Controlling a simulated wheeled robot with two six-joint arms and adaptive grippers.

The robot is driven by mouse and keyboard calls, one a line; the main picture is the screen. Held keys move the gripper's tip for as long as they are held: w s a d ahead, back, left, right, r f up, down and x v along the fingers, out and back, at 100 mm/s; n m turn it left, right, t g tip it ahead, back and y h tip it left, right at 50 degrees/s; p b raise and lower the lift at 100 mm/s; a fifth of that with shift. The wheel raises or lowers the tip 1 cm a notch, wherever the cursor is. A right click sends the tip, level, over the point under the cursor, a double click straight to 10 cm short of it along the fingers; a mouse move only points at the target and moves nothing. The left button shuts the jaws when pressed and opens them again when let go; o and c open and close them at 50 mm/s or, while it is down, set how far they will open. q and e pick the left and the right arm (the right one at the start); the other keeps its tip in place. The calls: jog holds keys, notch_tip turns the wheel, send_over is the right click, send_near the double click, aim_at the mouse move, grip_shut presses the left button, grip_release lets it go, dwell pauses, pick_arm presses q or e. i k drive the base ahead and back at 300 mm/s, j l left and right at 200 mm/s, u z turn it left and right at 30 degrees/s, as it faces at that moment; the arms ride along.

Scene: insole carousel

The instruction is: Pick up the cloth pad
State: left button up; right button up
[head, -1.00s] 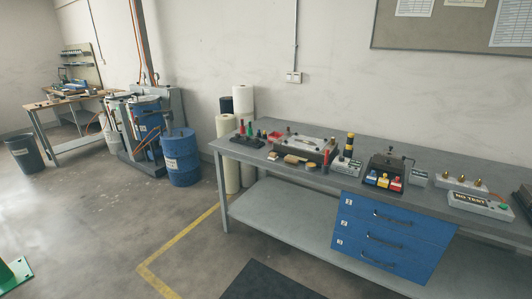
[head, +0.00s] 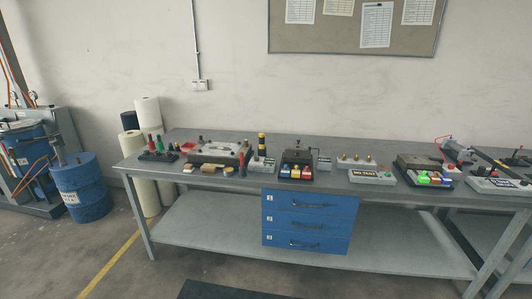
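I cannot single out the cloth pad with certainty; things on the bench are small at this distance. Several small tan and cream pieces lie along the bench's front edge, left of centre. Among them are a pale piece (head: 189,168), a brown brush-like piece (head: 209,170) and a tan piece (head: 229,171). A small red item (head: 187,147) sits behind them. Neither of my grippers shows in the head view.
A long grey workbench (head: 340,190) with blue drawers (head: 307,222) runs across the view. It carries a dark-based fixture (head: 218,154), bottles and test boxes (head: 372,177). A blue drum (head: 82,190) and white rolls (head: 148,120) stand left. Floor in front has a dark mat (head: 230,290).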

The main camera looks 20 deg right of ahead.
aim_at(188, 168)
jog(key=i+j, duration=0.2)
jog(key=i, duration=0.6)
jog(key=i+j+u, duration=0.1)
jog(key=i, duration=0.65)
jog(key=i+j, duration=0.2)
jog(key=i, duration=0.6)
